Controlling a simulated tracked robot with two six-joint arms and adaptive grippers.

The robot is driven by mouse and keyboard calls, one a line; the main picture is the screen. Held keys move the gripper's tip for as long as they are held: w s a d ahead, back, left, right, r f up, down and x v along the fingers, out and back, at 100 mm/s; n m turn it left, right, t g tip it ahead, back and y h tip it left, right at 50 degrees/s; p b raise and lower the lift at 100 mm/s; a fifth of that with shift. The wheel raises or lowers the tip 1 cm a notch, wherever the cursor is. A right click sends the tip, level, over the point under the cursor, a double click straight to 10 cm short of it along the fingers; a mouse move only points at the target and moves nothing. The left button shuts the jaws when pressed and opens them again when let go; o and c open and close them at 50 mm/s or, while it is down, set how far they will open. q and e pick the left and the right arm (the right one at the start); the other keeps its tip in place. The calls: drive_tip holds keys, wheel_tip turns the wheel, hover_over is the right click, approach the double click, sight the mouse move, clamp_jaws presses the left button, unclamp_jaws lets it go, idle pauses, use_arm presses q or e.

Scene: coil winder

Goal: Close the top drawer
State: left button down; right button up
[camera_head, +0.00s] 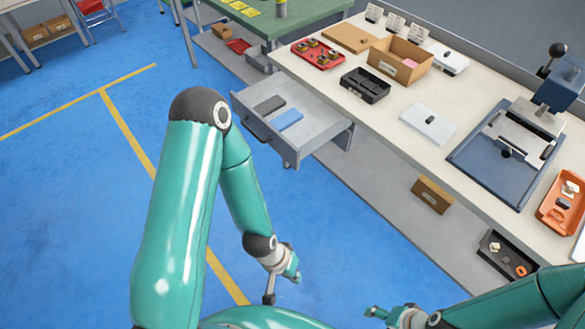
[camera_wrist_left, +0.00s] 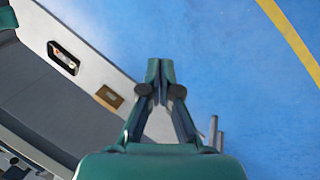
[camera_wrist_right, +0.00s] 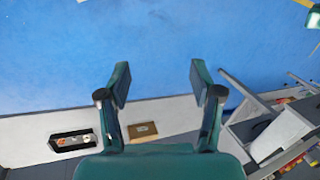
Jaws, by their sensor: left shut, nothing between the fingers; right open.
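The top drawer (camera_head: 304,108) is pulled out from under the workbench in the head view. It is grey, with a dark handle on its front (camera_head: 262,137). My left gripper (camera_head: 295,279) is low over the floor, apart from the drawer front. In the left wrist view its fingers (camera_wrist_left: 160,80) are together and empty. My right gripper (camera_head: 375,312) is at the bottom of the head view; its fingers (camera_wrist_right: 156,85) are spread and empty in the right wrist view. The drawer also shows in the right wrist view (camera_wrist_right: 283,133).
The workbench (camera_head: 385,125) carries a black tray (camera_head: 365,85), a cardboard box (camera_head: 399,61), a red tray (camera_head: 318,54) and a blue-based machine (camera_head: 507,150). A cardboard bin (camera_head: 432,194) and a black bin (camera_head: 507,256) sit on the lower shelf. Blue floor before the drawer is clear.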

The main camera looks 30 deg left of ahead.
use_arm(q)
drive_tip(key=w+a+f+n+t+y+b, duration=0.1)
drive_tip(key=w+f+n+t+b, duration=0.1)
drive_tip(key=w+b, duration=0.25)
drive_tip(key=w+a+f+n+t+b, duration=0.1)
drive_tip(key=w+f+t+b, duration=0.1)
drive_tip(key=w+f+b, duration=0.3)
use_arm(e)
drive_tip(key=shift+o, duration=1.4)
wheel_tip(320, 180, down, 11)
drive_tip(key=shift+b, duration=0.35)
use_arm(q)
drive_tip(key=n+t+y+b, duration=1.1)
drive_tip(key=n+b, duration=0.6)
drive_tip(key=b, duration=1.4)
approach(294, 160)
drive_tip(key=w+a+h, duration=0.1)
drive_tip(key=a, duration=0.4)
drive_tip(key=shift+t, duration=0.4)
drive_tip(key=shift+w+d+f, duration=0.1)
drive_tip(key=shift+w+d, duration=0.2)
drive_tip(key=shift+w, duration=0.45)
drive_tip(key=shift+w+d+r, duration=0.1)
drive_tip(key=shift+w+d, duration=0.25)
drive_tip(key=shift+w, duration=0.4)
drive_tip(key=shift+w+d+f, duration=0.1)
drive_tip(key=shift+w+d, duration=0.2)
drive_tip(key=shift+w, duration=0.45)
use_arm(e)
wheel_tip(294, 160, down, 31)
